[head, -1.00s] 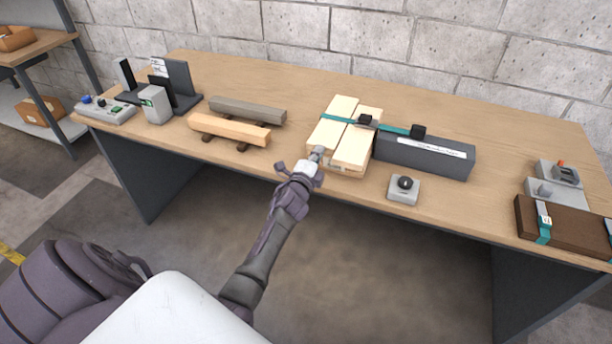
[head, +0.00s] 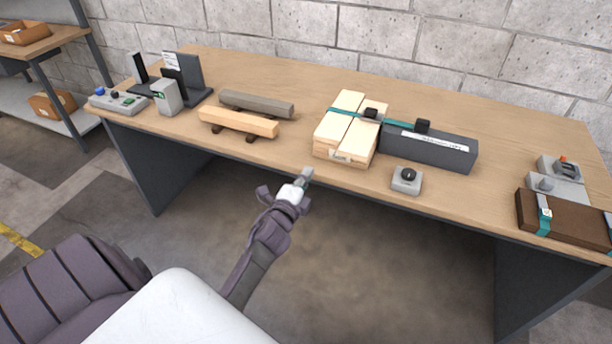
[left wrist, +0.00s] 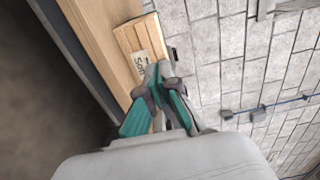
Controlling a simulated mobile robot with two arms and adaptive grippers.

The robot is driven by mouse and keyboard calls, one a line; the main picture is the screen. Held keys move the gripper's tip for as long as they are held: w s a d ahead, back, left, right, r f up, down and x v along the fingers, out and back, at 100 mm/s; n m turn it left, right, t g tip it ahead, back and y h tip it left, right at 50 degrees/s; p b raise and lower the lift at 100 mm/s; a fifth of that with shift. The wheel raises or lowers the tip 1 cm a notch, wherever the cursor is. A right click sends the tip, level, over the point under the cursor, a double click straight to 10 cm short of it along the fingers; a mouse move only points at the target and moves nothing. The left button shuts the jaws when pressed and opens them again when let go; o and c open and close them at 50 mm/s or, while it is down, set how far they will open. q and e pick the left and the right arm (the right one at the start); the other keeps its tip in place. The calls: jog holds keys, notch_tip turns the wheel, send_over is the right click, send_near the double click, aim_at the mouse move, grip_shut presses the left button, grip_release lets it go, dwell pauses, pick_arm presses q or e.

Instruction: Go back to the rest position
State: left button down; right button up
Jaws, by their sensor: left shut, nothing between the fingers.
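My left gripper (head: 306,174) is shut and empty in the head view. It is just off the front edge of the wooden workbench (head: 300,80), in front of and below the strapped stack of pale boards (head: 340,150). In the left wrist view the shut fingers (left wrist: 167,60) show with teal parts, and the end of the board stack (left wrist: 138,42) with a printed label lies beyond them. My right gripper is in neither view.
On the bench stand a dark grey block (head: 430,150), a small box with a black knob (head: 407,181), two beams (head: 240,122) on supports, a control box (head: 118,102) and a brown strapped case (head: 565,222). Floor in front of the bench is clear.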

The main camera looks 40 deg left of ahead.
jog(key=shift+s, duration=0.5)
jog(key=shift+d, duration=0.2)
pick_arm(q)
jog(key=s+d+f+n+g+h, duration=0.1)
jog(key=s+d+f+n+g, duration=0.3)
jog(key=f, duration=0.7)
jog(key=s+d+f+g+h, duration=0.1)
jog(key=s+d+f, duration=0.1)
jog(key=s+f, duration=0.6)
jog(key=s+d+f+n+g+h, duration=0.1)
jog(key=s+d+f+n+g, duration=0.15)
jog(key=f, duration=1.05)
jog(key=s+d+f+n+g, duration=0.1)
jog(key=s+f, duration=0.4)
jog(key=s, duration=0.6)
jog(key=s+d+f+n+g, duration=0.2)
jog(key=s+f+g, duration=0.3)
jog(key=s, duration=0.6)
jog(key=s+d+f+n+g+h, duration=0.1)
jog(key=s+d+f+n+g, duration=0.1)
jog(key=s+f, duration=0.5)
jog(key=s+n+g, duration=0.1)
jog(key=s, duration=0.3)
jog(key=shift+s, duration=0.35)
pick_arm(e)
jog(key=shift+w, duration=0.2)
